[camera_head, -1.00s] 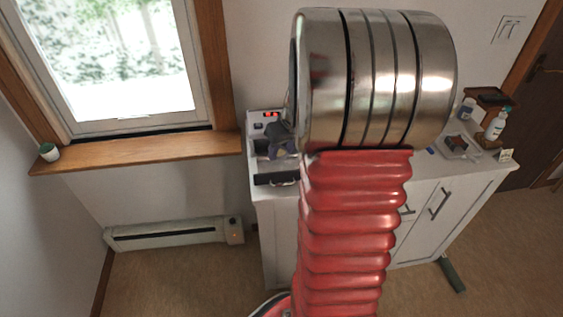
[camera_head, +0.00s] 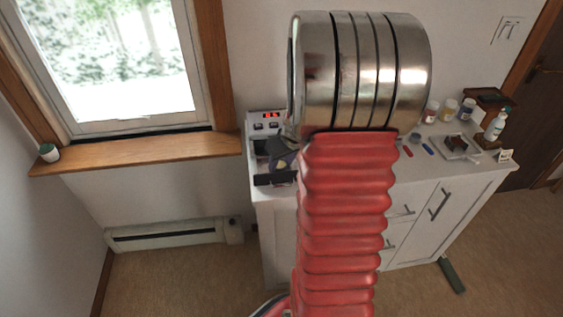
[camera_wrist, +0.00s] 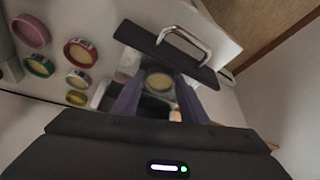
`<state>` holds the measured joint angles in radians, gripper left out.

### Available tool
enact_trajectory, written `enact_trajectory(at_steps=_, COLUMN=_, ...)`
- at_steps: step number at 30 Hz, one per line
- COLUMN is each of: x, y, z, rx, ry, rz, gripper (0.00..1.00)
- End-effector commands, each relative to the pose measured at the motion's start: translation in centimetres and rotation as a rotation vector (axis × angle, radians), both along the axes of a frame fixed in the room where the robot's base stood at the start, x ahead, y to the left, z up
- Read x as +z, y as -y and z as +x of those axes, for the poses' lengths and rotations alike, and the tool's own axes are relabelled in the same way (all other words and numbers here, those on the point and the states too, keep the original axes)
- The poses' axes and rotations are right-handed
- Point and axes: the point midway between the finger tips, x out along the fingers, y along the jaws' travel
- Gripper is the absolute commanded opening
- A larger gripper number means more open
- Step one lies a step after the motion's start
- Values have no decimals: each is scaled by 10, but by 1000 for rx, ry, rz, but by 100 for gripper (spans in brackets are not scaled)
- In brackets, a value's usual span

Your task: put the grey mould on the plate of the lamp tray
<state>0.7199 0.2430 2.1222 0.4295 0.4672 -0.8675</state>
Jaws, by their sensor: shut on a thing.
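The grey mould (camera_wrist: 160,81), round with a pale yellow filling, sits between the two purple fingers of my gripper (camera_wrist: 157,88) in the wrist view. My gripper is shut on it. The lamp tray (camera_wrist: 170,52) shows as a dark front panel with a metal handle, just beyond the mould. In the head view my gripper (camera_head: 284,157) is at the lamp unit (camera_head: 266,122), a white box with a red display, over the tray's dark front (camera_head: 272,180). The mould cannot be made out there. The tray's plate is mostly hidden by the fingers and mould.
Several other round moulds, including a pink one (camera_wrist: 30,31) and a green-rimmed one (camera_wrist: 39,66), stand left of the fingers in the wrist view. Jars (camera_head: 450,109), a pump bottle (camera_head: 496,124) and a shallow tray (camera_head: 456,147) stand on the cabinet's right side.

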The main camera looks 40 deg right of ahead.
Motion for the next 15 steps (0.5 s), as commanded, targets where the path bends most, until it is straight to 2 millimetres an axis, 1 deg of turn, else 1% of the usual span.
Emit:
enact_trajectory(at_steps=5, x=-2, y=0, z=0, rx=-1, ry=-1, rz=1, gripper=15)
enact_trajectory(at_steps=6, x=-2, y=0, z=0, rx=-1, ry=0, rz=0, gripper=40)
enact_trajectory(at_steps=13, x=-2, y=0, z=0, rx=-1, ry=0, rz=0, gripper=57)
enact_trajectory(at_steps=15, x=-2, y=0, z=0, rx=-1, ry=0, rz=0, gripper=58)
